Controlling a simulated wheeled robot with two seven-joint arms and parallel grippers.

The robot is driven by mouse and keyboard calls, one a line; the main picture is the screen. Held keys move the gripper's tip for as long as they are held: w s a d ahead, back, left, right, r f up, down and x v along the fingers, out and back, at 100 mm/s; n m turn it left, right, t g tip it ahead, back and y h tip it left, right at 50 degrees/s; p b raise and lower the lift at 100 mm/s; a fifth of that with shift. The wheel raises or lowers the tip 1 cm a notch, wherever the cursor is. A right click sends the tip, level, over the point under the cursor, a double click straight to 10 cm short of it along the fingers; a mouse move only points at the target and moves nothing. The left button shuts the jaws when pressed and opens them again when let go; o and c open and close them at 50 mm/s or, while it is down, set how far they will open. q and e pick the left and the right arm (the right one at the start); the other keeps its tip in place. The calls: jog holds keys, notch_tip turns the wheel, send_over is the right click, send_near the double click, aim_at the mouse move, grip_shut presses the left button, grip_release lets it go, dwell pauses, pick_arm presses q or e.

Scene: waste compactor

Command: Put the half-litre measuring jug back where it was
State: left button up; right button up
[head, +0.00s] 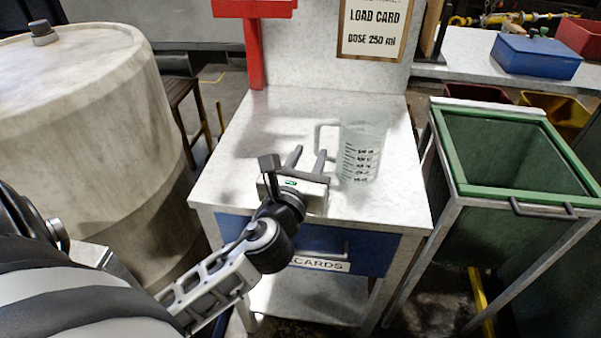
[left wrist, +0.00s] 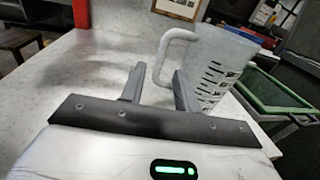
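The translucent measuring jug (head: 361,150) stands upright on the pale table (head: 255,135), its handle turned to the left and dark marks on its side. My left gripper (head: 308,153) is over the table just left of the jug, fingers pointing away from me towards the back. I cannot tell whether the right finger touches the jug. My right gripper is out of view.
A card reading "LOAD CARD, DOSE 250 ml" (head: 373,28) hangs on the panel behind. A red post (head: 254,50) stands at the table's back. A large drum (head: 85,130) is on the left, a green-rimmed bin (head: 500,195) on the right. The table's left part is clear.

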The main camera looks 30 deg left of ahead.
pick_arm(q)
jog(key=v, duration=0.5)
jog(key=shift+s, duration=0.15)
dwell(0.3)
